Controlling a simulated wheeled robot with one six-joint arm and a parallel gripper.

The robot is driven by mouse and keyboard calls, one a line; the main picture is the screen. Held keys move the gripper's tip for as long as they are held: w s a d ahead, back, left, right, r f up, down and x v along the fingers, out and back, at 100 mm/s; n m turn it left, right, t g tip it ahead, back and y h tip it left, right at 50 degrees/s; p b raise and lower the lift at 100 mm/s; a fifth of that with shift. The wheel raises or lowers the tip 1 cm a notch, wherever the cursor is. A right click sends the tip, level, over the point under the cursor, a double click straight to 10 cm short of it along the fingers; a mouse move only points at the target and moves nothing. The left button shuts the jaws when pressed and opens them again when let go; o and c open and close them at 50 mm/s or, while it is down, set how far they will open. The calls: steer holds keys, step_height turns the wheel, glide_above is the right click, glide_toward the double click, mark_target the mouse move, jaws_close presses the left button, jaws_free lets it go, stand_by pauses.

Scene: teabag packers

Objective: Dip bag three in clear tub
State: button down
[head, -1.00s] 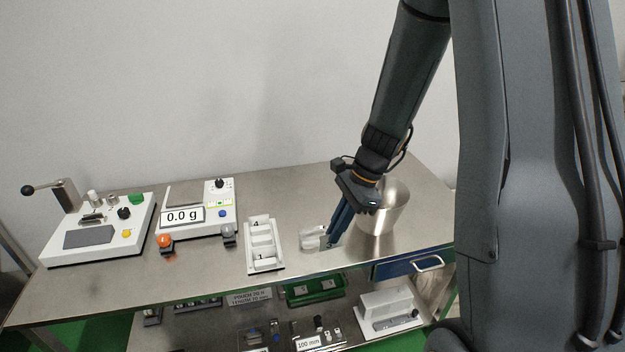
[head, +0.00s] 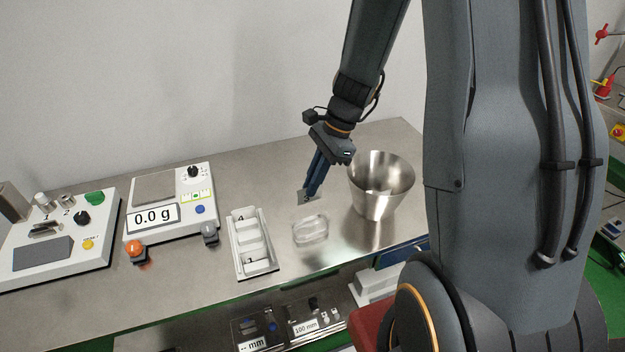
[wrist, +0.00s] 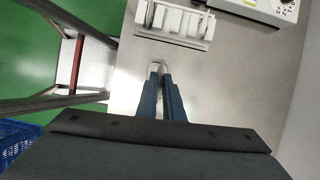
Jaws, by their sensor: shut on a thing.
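The clear tub (head: 309,231) is a small see-through dish on the steel table, between the white rack and the metal bucket. My gripper (head: 304,196) is behind and above the tub in the head view, pointing down. Its blue fingers are close together on a small greyish piece, apparently a bag; no number on it can be read. In the wrist view the fingertips (wrist: 160,72) nearly meet, with a pale, shiny shape at them that I cannot tell apart from the tub. The white rack (head: 272,268) has several compartments, with small number marks at its ends.
The metal bucket (head: 366,200) stands close to the right of my gripper. A scale (head: 206,228) reading 0.0 g and a white control box (head: 78,262) stand to the left. The table's front edge lies just before the tub. Bare table lies behind the rack.

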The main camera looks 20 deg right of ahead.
mark_target(310, 202)
steer(key=shift+f+b, duration=2.1)
steer(key=shift+f, duration=0.3)
steer(key=shift+f+b, duration=1.9)
steer(key=shift+f, duration=1.05)
steer(key=shift+r, duration=0.15)
stand_by(0.8)
steer(key=shift+r+p, duration=2.65)
